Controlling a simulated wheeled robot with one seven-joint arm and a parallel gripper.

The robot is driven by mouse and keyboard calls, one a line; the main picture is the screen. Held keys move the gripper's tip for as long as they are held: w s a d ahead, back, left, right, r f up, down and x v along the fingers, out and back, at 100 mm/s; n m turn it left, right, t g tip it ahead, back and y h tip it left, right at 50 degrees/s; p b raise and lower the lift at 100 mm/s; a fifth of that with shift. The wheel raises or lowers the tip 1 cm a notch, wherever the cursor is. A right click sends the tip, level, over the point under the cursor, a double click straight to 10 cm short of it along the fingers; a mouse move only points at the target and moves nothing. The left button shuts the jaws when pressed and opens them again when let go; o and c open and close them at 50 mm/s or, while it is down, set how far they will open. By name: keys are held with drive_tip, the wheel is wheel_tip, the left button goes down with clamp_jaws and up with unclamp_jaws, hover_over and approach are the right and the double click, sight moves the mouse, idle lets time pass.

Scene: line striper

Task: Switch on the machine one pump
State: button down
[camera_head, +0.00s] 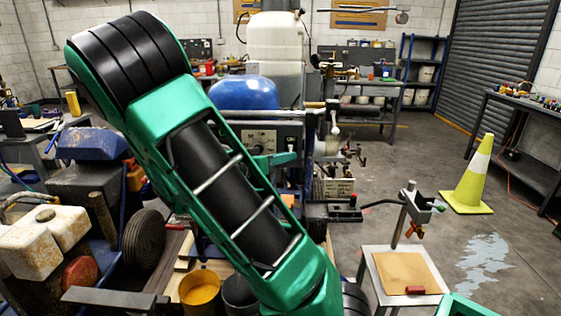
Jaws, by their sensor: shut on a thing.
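A line striper stands at the centre, with a blue rounded cover (243,92), a tall white tank (275,45) and a grey control panel (258,137). My green arm crosses in front of it and hides part of the panel and the parts below. A second machine at the left has a blue top (92,143), a stained white tank (45,242) and a black wheel (144,242). I see no label telling which is machine one, and cannot make out a pump switch. My gripper's fingers are not visible; a small green part shows beside the panel, but I cannot tell what it is.
A yellow bucket (200,291) stands at the lower left of centre. A small stand (402,273) with a red block (415,290) is at the lower right. A yellow-and-white cone (473,178) stands on open floor near a right-hand bench (525,110). A pale spill (485,262) marks the floor.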

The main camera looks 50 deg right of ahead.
sight(284, 143)
drive_tip(key=shift+w+d+r+n+g+y, duration=0.15)
drive_tip(key=shift+r+n+g+y, duration=0.15)
drive_tip(key=shift+r+n+y, duration=0.5)
drive_tip(key=shift+w+d+r+n+g+y, duration=0.1)
drive_tip(key=shift+r+n+g+y, duration=0.35)
drive_tip(key=shift+y, duration=0.6)
drive_tip(key=shift+w+d+r+n+g+y, duration=0.1)
drive_tip(key=shift+w+r+n+g+y, duration=0.05)
drive_tip(key=shift+r+n+y, duration=0.7)
drive_tip(key=c, duration=1.7)
unclamp_jaws()
drive_tip(key=shift+d+f, duration=0.1)
drive_tip(key=shift+f, duration=0.05)
drive_tip(key=shift+c, duration=0.2)
drive_tip(key=v, duration=1.1)
drive_tip(key=shift+w+d, duration=0.1)
drive_tip(key=shift+d, duration=0.05)
